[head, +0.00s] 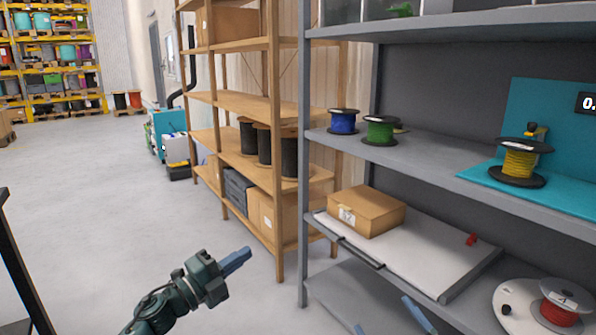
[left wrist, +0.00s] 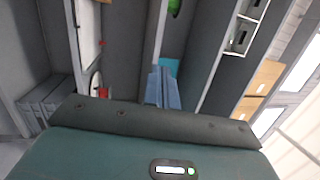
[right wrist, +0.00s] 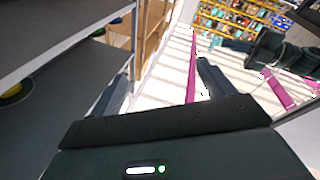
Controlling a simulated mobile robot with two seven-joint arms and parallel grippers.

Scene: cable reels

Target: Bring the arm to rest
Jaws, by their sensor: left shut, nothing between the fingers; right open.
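My left gripper (head: 237,259) is in the lower left of the head view, over the open floor and apart from the shelves. Its blue fingers are together and empty; they also show closed in the left wrist view (left wrist: 162,88). My right gripper shows only as two blue fingertips (head: 388,322) at the bottom edge of the head view, in front of the grey shelf. Its fingers stand wide apart with nothing between them in the right wrist view (right wrist: 163,88). The rest of the right arm is hidden in the head view.
The grey shelf (head: 304,180) holds blue (head: 342,122), green (head: 380,130) and yellow (head: 519,158) reels. Below are a cardboard box (head: 367,212) on a white board (head: 415,260) and a red reel (head: 562,302). A wooden rack (head: 272,150) stands behind. The floor at left is clear.

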